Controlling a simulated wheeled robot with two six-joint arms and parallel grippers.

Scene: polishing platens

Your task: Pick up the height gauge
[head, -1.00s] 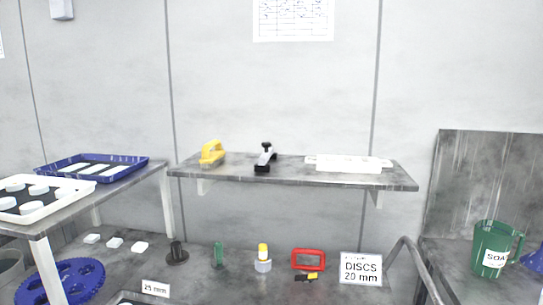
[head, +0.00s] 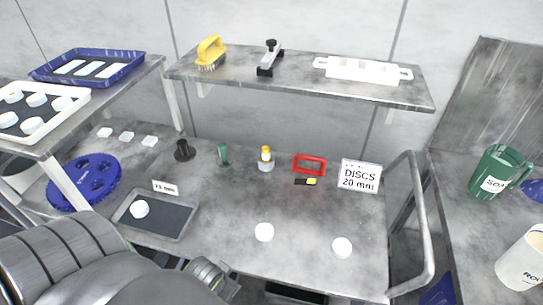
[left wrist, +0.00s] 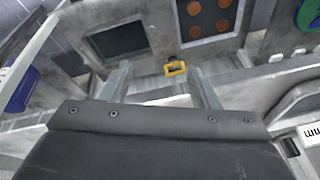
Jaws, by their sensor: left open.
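The likeliest height gauge is the silver bar with a black knob and a black end block (head: 270,57). It rests on the wall shelf, between a yellow-handled brush and a white tray, with no gripper near it. My left arm comes in at the bottom left of the head view. My left gripper (left wrist: 163,88) shows in the left wrist view with its two fingers apart and nothing held between them. My right gripper is not in view.
The shelf (head: 300,80) also holds the yellow brush (head: 211,52) and the white tray (head: 362,70). Below, the bench (head: 225,205) carries white discs, a dark-bottomed tray (head: 184,226), small bottles, a red frame (head: 309,158) and a DISCS sign (head: 359,177). A grey rail (head: 425,230) stands at right.

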